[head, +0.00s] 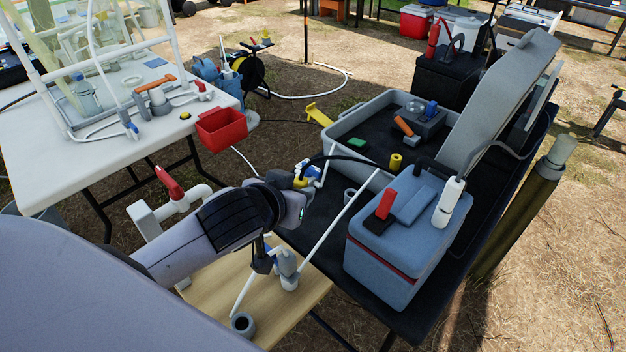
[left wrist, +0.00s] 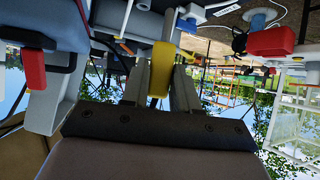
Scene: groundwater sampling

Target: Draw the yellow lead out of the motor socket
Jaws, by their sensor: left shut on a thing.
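My left gripper (head: 298,184) reaches in from the left over the dark table's near edge. It is shut on the yellow lead's plug (head: 301,181). In the left wrist view the yellow plug (left wrist: 160,70) stands between the two grey fingers of the left gripper (left wrist: 161,84). A black cable (head: 345,157) arches from near the plug towards the grey case. A blue and white part sits just behind the plug. I cannot make out the motor socket, nor whether the plug still touches it. My right gripper is not in view.
A blue-grey cooler (head: 382,262) stands right of the gripper, and an open grey case (head: 340,125) lies behind it. A white pipe (head: 340,214) slants up close by. A wooden board (head: 208,282) with a small pump fitting (head: 287,268) lies below the arm. A red bin (head: 220,129) hangs at the left table.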

